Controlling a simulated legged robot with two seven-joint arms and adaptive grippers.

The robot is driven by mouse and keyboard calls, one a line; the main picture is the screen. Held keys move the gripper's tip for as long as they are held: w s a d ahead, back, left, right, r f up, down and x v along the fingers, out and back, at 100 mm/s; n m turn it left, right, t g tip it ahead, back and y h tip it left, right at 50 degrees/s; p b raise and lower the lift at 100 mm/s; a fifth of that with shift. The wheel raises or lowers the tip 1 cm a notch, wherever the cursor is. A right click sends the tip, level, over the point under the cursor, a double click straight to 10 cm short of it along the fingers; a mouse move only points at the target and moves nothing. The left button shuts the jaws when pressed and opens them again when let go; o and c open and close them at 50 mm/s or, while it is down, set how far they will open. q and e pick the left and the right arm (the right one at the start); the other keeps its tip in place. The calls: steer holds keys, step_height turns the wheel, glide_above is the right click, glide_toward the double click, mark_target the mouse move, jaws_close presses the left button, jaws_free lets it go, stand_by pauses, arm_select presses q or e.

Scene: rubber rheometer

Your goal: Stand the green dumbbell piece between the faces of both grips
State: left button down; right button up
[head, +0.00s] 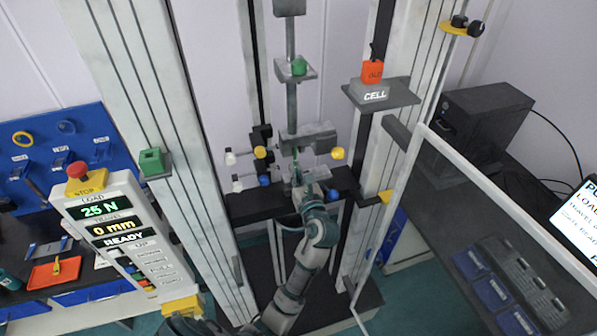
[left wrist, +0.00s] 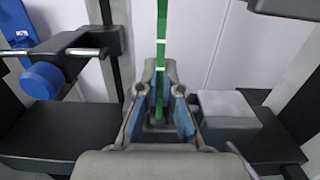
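The green dumbbell piece (left wrist: 161,50) stands upright in the left wrist view, a narrow strip with pale marks, its top beyond the frame. My left gripper (left wrist: 161,75) has its fingertips closed in on both sides of the strip. In the head view my left gripper (head: 297,178) is between the grips, small and partly hidden by its own wrist. The upper grip (head: 310,138) is a grey block above it. The lower grip shows as a grey block (left wrist: 228,108) right of the fingers, apart from the strip. Whether any grip face touches the piece is hidden. My right gripper is out of view.
Yellow knobs (head: 338,153) and blue knobs (head: 333,195) stick out beside the grips; one blue knob (left wrist: 42,80) is close on the left. Machine columns (head: 160,130) flank my arm. A control box (head: 125,230) stands left, an open clear door (head: 470,220) right.

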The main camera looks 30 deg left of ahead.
arm_select(q)
steer(key=shift+a+f, duration=0.1)
steer(key=shift+f, duration=0.15)
steer(key=c, duration=1.2)
jaws_free()
steer(key=shift+c, duration=0.2)
steer(key=shift+a, duration=0.15)
steer(key=shift+w+f, duration=0.1)
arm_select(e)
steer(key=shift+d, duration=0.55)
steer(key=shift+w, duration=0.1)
